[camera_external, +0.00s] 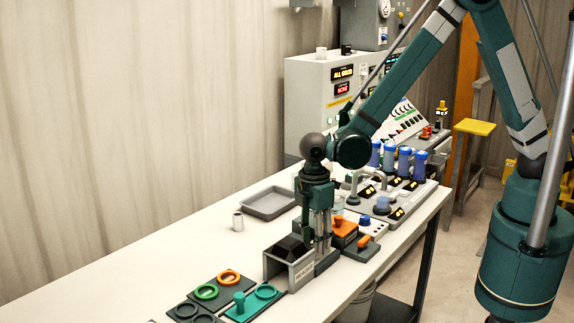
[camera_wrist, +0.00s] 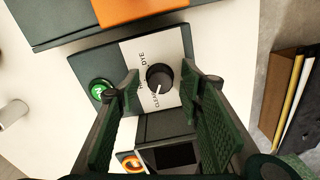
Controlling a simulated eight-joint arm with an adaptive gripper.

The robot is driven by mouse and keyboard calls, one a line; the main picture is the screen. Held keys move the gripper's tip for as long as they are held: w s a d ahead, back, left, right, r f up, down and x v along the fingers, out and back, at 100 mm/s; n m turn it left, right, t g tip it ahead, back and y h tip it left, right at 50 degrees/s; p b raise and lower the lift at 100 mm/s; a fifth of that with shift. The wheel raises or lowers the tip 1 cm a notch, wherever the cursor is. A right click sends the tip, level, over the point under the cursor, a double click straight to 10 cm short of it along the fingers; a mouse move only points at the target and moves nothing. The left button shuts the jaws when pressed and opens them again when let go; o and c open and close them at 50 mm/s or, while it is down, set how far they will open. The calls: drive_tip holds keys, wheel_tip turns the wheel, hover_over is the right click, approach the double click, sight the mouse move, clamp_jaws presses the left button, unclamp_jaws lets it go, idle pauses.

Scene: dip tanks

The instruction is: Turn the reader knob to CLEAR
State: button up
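The reader knob (camera_wrist: 160,77) is round and black and sits on a white label plate (camera_wrist: 138,57) on a dark panel. Lettering beside it reads DYE higher up and CLEAR lower down. The knob's pale pointer mark is toward the picture's bottom, near CLEAR; I cannot tell its exact alignment. My gripper (camera_wrist: 160,84) is open, its green padded fingers on either side of the knob in the picture, with gaps visible. In the external view my gripper (camera_external: 321,238) points down behind the grey reader box (camera_external: 300,272); the knob is hidden there.
A green button (camera_wrist: 101,89) is beside the left finger. An orange block (camera_external: 345,228) stands just behind my gripper. Coloured rings (camera_external: 206,291) lie on dark mats in front.

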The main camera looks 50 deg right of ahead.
drive_tip(key=shift+c, duration=0.2)
drive_tip(key=c, duration=0.9)
drive_tip(key=shift+o, duration=0.2)
drive_tip(key=shift+m+b, duration=0.5)
drive_tip(key=shift+m, duration=0.1)
drive_tip(key=o, duration=0.9)
drive_tip(key=shift+r, duration=0.15)
wheel_tip(320, 180, up, 12)
drive_tip(key=shift+w, duration=0.15)
